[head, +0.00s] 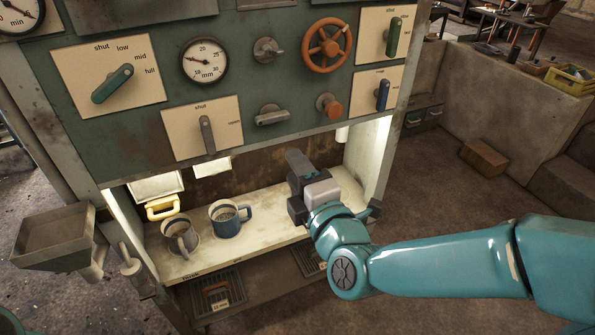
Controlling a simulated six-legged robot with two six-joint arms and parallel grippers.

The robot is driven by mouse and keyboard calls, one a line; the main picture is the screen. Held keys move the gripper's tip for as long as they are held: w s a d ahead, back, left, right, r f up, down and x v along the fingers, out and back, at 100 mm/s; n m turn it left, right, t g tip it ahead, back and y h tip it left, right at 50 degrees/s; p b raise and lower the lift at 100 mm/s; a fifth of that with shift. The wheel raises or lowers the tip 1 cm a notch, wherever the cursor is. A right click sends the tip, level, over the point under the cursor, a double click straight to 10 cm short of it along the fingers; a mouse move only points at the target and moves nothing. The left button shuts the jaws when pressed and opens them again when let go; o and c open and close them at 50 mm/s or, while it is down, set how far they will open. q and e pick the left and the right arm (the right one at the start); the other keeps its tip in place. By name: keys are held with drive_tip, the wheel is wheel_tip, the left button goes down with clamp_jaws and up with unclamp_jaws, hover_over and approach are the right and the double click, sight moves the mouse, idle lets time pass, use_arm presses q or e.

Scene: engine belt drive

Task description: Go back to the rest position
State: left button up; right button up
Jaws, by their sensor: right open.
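My right arm comes in from the right edge, and its teal links end in the right gripper (306,174). The gripper is in front of the lit shelf (262,244) below the panel, towards its right end. Its jaws are open and I see nothing held in them. They are seen partly from behind, so the gap between the fingers is hard to make out. My left gripper is not in view.
Above stands a green panel (240,75) with levers, a dial (204,62) and an orange handwheel (327,41). A blue mug (226,222) and a grey mug (181,238) stand on the shelf, left of the gripper. A metal tray (54,234) juts out at left.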

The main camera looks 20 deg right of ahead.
idle(0.3)
drive_tip(key=s+f+m+g+p, duration=0.15)
drive_tip(key=f+g, duration=0.35)
drive_tip(key=f, duration=0.9)
drive_tip(key=s+f+m+g+p, duration=0.1)
drive_tip(key=s+f+g+p, duration=0.2)
drive_tip(key=f, duration=1)
drive_tip(key=s+a+f+m+g+y, duration=0.1)
drive_tip(key=s+a+f+m+g, duration=0.1)
drive_tip(key=s+f+m+g, duration=0.2)
drive_tip(key=s+a+f+m+g+y, duration=0.2)
drive_tip(key=s+f+m+g, duration=0.3)
drive_tip(key=s+f+m, duration=0.3)
drive_tip(key=s+a+m, duration=0.1)
drive_tip(key=s+m, duration=0.2)
drive_tip(key=m, duration=0.2)
drive_tip(key=shift+s+g+p, duration=0.3)
drive_tip(key=shift+p, duration=0.1)
drive_tip(key=shift+a+f, duration=0.1)
